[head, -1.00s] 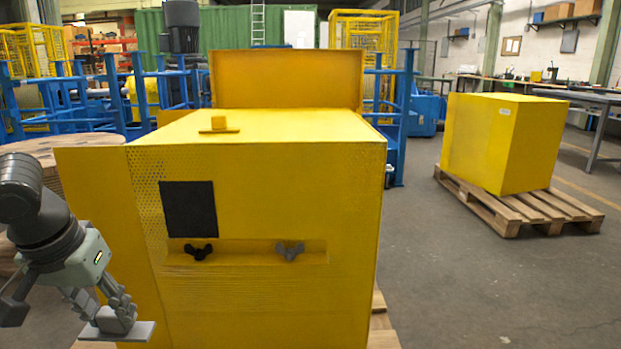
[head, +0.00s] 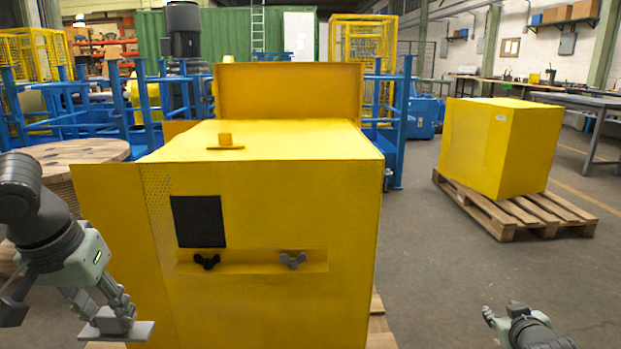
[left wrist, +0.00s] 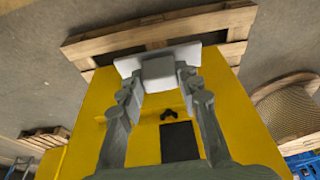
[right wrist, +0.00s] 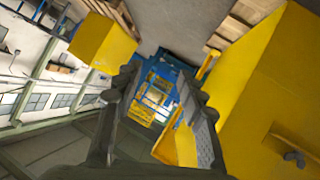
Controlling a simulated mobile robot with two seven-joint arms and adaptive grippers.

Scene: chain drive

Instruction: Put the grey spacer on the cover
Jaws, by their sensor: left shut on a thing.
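The grey spacer (head: 143,331) is a flat light-grey plate with a raised grey block. My left gripper (head: 112,316) is shut on that block and holds the plate level, in front of the yellow cover's lower left. The left wrist view also shows the spacer (left wrist: 128,66) between the fingertips. The cover (head: 290,200) is a large yellow box with a flat top, a black square and a recessed strip. A yellow plate with a knob (head: 225,143) lies on its top. My right gripper (head: 503,314) is low at right, apart from the cover; its fingers are open and empty.
A black wing nut (head: 207,261) and a grey wing nut (head: 293,261) sit in the strip. A yellow panel (head: 290,90) stands up behind the top. Another yellow box (head: 500,150) is on a pallet (head: 515,217) at right. Floor between is clear.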

